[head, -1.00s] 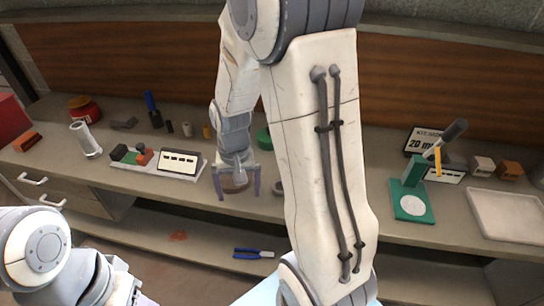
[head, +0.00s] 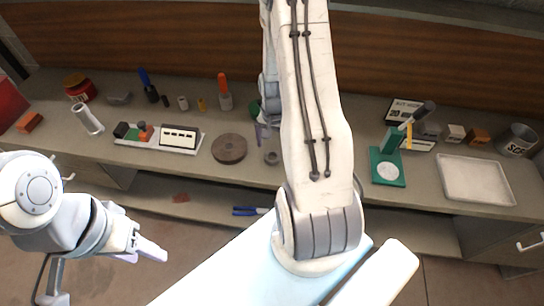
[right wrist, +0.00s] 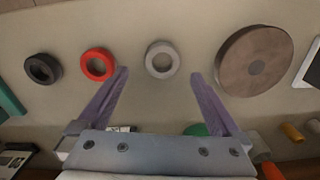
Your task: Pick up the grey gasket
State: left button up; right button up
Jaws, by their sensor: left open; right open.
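The grey gasket (right wrist: 162,59) lies flat on the counter as a light grey ring in the right wrist view. It also shows in the head view (head: 271,157), to the right of a brown disc, partly beside my arm. My right gripper (right wrist: 160,73) is open and empty. Its two fingers reach toward the gasket from either side in the picture, apart from it. In the head view my right arm hides most of this gripper. My left gripper (head: 148,249) is open and empty at lower left, away from the counter.
A red ring (right wrist: 98,64) and a black ring (right wrist: 42,68) lie beside the gasket. The large brown disc (right wrist: 255,61) is close on its other side. A green press (head: 388,166) and a pale tray (head: 475,180) stand to the right in the head view.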

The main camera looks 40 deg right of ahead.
aim_at(272, 156)
jog(key=shift+a+f, duration=0.15)
jog(key=shift+f, duration=0.25)
notch_tip(272, 156, down, 3)
jog(key=shift+a+f+p, duration=0.1)
jog(key=shift+p, duration=0.7)
jog(key=shift+w+f, duration=0.1)
jog(key=shift+f, duration=0.35)
jog(key=c, duration=1.4)
jog(key=shift+r, duration=0.15)
